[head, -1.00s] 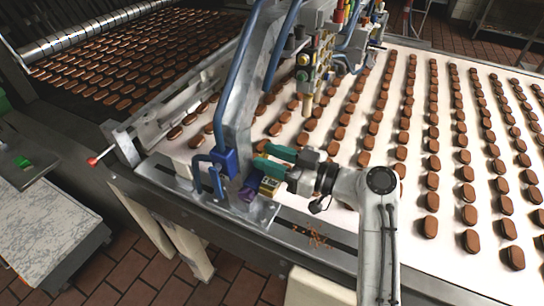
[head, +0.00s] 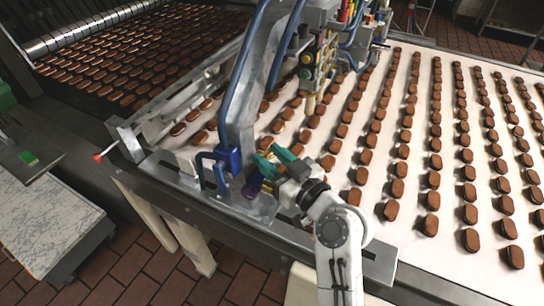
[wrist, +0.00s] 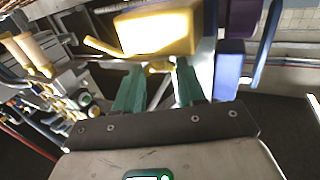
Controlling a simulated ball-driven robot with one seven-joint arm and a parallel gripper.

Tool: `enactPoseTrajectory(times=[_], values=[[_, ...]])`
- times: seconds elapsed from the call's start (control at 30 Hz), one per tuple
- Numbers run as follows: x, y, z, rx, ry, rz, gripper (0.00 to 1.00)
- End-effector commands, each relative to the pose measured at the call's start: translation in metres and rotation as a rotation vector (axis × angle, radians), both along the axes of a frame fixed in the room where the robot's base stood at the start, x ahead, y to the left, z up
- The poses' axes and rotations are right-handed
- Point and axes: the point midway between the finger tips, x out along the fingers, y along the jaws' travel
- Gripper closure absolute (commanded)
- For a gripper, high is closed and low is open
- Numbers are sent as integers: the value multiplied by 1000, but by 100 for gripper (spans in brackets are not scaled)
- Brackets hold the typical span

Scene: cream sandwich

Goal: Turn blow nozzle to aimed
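My gripper (head: 265,154) is by the foot of the grey metal post, above the near edge of the cream belt. Its two green fingers are apart. In the wrist view the fingers (wrist: 159,66) point at a bright yellow block (wrist: 158,33) with a thin yellow arm at its left. A small yellow piece shows between the fingertips; I cannot tell whether they touch it. A purple part (head: 252,186) sits beside the gripper at the post's foot. I cannot tell for sure which part is the blow nozzle or where it points.
A blue block (head: 228,158) with blue pipes stands left of the gripper. The grey post (head: 240,110) rises behind it to valves and hoses. Rows of brown biscuits lie on the white belt (head: 335,185) at right. A red-knobbed lever (head: 98,157) sticks out at left.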

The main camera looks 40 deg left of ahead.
Motion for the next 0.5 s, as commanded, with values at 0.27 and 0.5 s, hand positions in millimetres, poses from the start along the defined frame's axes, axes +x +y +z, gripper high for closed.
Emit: enactPoseTrajectory(times=[0.27, 0.5], values=[[0, 0, 0, 0, 0, 1, 36], [-1, 1, 0, 1, 0, 3, 36]])
